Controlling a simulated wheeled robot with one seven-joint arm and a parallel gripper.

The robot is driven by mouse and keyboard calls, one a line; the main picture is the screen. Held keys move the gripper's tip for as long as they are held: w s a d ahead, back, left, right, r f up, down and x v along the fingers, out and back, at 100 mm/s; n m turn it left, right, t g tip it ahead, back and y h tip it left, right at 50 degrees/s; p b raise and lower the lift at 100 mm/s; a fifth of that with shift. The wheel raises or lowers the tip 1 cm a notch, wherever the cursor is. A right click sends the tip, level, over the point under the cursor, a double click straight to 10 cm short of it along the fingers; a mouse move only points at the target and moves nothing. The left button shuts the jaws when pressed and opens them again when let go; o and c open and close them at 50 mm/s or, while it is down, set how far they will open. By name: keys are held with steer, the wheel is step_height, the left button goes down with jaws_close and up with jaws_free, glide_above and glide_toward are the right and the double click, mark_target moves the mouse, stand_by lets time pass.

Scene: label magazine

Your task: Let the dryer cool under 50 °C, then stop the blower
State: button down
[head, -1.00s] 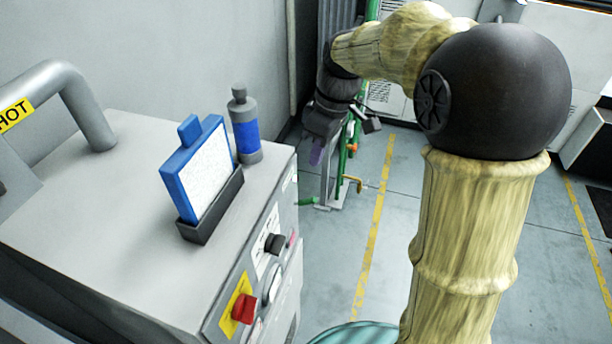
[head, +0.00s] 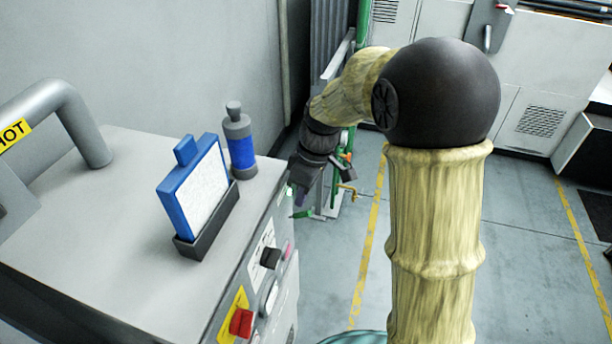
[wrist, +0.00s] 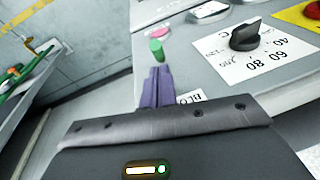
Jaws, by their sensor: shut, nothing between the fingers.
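The dryer is the grey cabinet (head: 110,200) at left in the head view. Its front panel carries a black knob (wrist: 245,38) over a white scale marked C, 40, 60 and 80; the knob's exact setting is unclear. A green button (wrist: 157,50) and a pink one (wrist: 160,32) stick out from the panel edge. A label reading "BLO" (wrist: 192,97) is partly hidden by my fingers. My gripper (wrist: 158,72) is shut and empty, its purple fingertips close to the green button; contact cannot be told. In the head view my gripper (head: 299,200) is beside the panel's far end.
A red control (head: 241,322) on a yellow plate sits at the panel's near end. On top stand a blue-framed board (head: 195,190) in a dark holder, a blue-banded bottle (head: 240,145) and a handle marked HOT (head: 75,115). A green-piped stand (head: 338,185) is behind my gripper.

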steer(key=shift+x, duration=0.95)
steer(key=shift+a+f+b, duration=0.1)
steer(key=shift+b, duration=0.4)
